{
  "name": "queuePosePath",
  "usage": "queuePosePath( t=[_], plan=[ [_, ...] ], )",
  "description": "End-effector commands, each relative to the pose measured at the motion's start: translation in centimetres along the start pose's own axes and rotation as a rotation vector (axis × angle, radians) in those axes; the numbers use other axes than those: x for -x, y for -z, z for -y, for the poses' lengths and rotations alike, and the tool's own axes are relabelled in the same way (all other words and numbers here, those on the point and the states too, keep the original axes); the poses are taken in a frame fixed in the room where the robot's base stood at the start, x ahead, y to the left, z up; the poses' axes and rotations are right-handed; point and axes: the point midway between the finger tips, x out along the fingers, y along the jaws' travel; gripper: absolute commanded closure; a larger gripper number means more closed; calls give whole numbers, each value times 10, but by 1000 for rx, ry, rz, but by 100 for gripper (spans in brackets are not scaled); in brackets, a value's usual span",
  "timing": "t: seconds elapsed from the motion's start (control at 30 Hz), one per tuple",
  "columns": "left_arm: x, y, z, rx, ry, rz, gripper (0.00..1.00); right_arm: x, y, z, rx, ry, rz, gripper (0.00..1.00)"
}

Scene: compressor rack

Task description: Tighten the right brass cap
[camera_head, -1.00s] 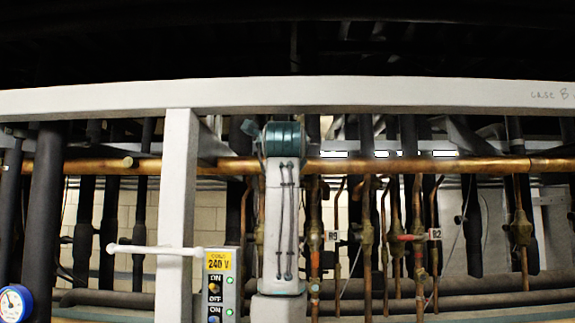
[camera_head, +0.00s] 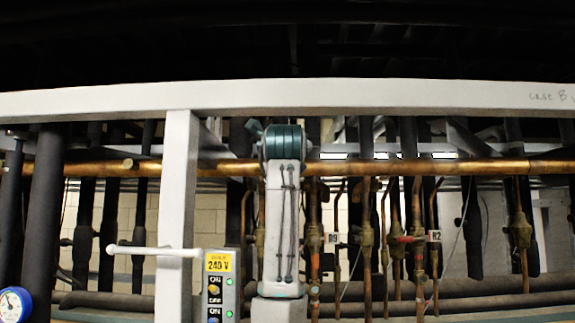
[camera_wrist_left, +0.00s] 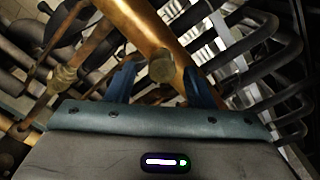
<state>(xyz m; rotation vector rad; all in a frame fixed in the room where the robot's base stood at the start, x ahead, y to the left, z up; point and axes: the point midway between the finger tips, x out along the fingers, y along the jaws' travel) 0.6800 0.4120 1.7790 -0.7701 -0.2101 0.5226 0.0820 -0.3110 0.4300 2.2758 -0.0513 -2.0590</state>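A brass cap (camera_wrist_left: 161,67) sits on a copper pipe (camera_wrist_left: 135,18) in the left wrist view. My left gripper (camera_wrist_left: 160,76) is open, with one blue finger on each side of the cap and gaps between fingers and cap. Another brass cap (camera_head: 129,163) shows on the horizontal copper pipe (camera_head: 400,167) left of the white post in the head view. My arm (camera_head: 283,200) stands upright at mid-picture in front of this pipe. It hides part of the pipe, and the gripper fingers are not visible there. My right gripper is in neither view.
A white post (camera_head: 177,215) and a white beam (camera_head: 330,97) frame the front. A 240 V switch box (camera_head: 218,285) stands left of my arm. A blue gauge (camera_head: 14,303) is at the lower left. Dark and copper vertical pipes crowd behind, with a tag marked R2 (camera_head: 434,236).

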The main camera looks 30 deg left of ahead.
Motion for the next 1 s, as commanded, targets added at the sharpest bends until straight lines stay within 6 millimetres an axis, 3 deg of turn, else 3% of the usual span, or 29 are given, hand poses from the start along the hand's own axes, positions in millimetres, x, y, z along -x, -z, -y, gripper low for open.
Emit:
queuePosePath(
  t=[0.33,0.7,1.0],
  plan=[
    [11,0,0,3,5,4,52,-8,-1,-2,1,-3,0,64],
    [82,2,-2,4,7,4,52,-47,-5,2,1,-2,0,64],
    [108,0,0,1,2,2,52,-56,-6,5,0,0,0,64]
  ],
)
